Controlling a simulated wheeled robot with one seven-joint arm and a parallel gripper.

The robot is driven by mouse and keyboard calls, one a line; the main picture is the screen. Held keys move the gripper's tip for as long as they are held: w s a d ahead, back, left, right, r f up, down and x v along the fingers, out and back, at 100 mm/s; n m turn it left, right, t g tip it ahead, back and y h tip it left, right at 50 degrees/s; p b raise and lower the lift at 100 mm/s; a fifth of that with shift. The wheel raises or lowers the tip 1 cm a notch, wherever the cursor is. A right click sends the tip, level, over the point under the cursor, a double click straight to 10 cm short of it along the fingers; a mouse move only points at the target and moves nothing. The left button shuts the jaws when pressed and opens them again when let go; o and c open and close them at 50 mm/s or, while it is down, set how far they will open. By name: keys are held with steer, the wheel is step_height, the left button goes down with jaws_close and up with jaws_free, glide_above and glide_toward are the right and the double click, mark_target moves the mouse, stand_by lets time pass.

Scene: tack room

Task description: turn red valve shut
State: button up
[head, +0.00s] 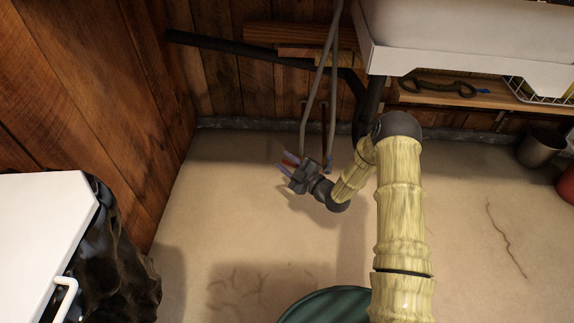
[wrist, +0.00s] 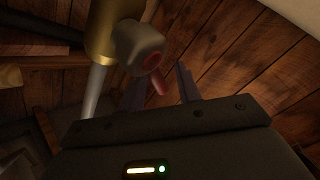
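The red valve shows in the wrist view as a red handle (wrist: 157,82) on a pale round body (wrist: 138,46), joined to a brass-coloured pipe piece. The handle points down toward my gripper. My gripper (wrist: 163,78) is open, its two fingers apart with the handle's end in the gap between them, nearer the left finger. I cannot tell if a finger touches it. In the head view my gripper (head: 285,164) is low in front of the wooden wall, and a bit of red (head: 290,158) shows at its fingers. The rest of the valve is hidden there.
A white sink (head: 470,40) hangs at the upper right, above a wooden shelf (head: 490,97) with a dark metal piece. Grey hoses (head: 310,90) and a dark pipe run close behind my gripper. A metal bucket (head: 541,147) stands right.

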jaws_close()
steer(key=shift+a+p, duration=0.15)
steer(key=shift+p, duration=0.45)
steer(key=shift+s+a+f+n+g+h+p, duration=0.1)
steer(key=shift+n+g+h+p, duration=0.35)
steer(key=shift+p, duration=0.35)
steer(key=p, duration=0.1)
steer(key=n+h+p, duration=0.1)
steer(key=p, duration=0.1)
steer(key=shift+a+f+g, duration=0.25)
steer(key=shift+f+g, duration=0.1)
steer(key=shift+f, duration=0.05)
steer(key=shift+f+n+g+h+p, duration=0.5)
steer(key=shift+f+n+h+p, duration=0.35)
steer(key=shift+f+h+p, duration=0.4)
steer(key=shift+r, duration=0.15)
